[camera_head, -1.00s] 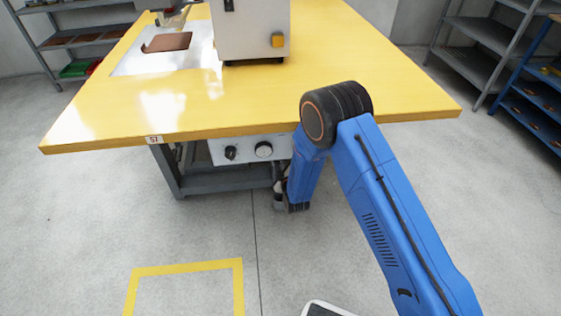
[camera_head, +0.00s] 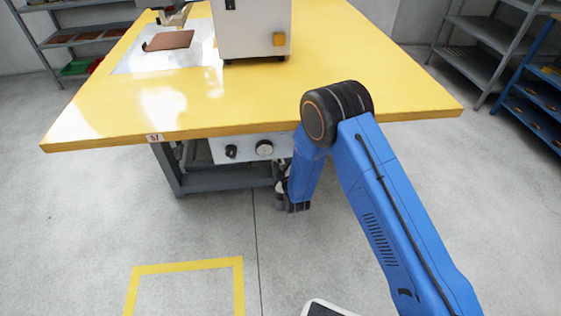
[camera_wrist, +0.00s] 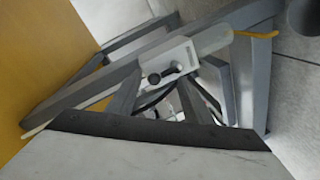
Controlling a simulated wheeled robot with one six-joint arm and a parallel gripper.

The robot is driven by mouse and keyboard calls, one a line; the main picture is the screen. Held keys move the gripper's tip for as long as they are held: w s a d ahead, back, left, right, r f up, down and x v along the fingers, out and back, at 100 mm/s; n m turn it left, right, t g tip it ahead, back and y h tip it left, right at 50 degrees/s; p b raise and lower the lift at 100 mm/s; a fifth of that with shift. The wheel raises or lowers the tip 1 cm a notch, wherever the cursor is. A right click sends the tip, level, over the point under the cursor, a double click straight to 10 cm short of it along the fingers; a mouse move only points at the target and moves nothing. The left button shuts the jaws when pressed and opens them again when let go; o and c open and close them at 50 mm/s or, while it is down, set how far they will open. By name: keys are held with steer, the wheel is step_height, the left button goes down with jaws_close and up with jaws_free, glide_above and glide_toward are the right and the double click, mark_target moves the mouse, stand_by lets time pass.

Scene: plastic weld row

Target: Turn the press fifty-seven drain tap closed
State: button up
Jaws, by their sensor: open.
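Press fifty-seven stands on the yellow bench (camera_head: 330,100), whose front edge carries a small plate reading 57 (camera_head: 155,138). I cannot make out the drain tap for certain in either view. My gripper (camera_head: 281,194) is low beside the bench frame, below the front edge, and partly hidden behind my blue arm. It is open, with nothing seen between its jaws. The wrist view looks in among grey frame bars, dark hoses and a pale panel with dark knobs (camera_wrist: 165,75). A thin yellow strip (camera_wrist: 255,34) shows there at upper right; I cannot tell what it is.
A control panel (camera_head: 248,149) with two knobs hangs under the bench front. The grey bench frame (camera_head: 225,178) lies left of my gripper. Shelves (camera_head: 480,55) stand at the right and back left. The floor in front is clear, with a yellow taped outline (camera_head: 190,267).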

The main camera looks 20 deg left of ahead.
steer(key=shift+a+r, duration=0.1)
steer(key=shift+r, duration=0.05)
steer(key=shift+s, duration=0.2)
steer(key=v, duration=1.7)
steer(key=shift+d+f, duration=0.2)
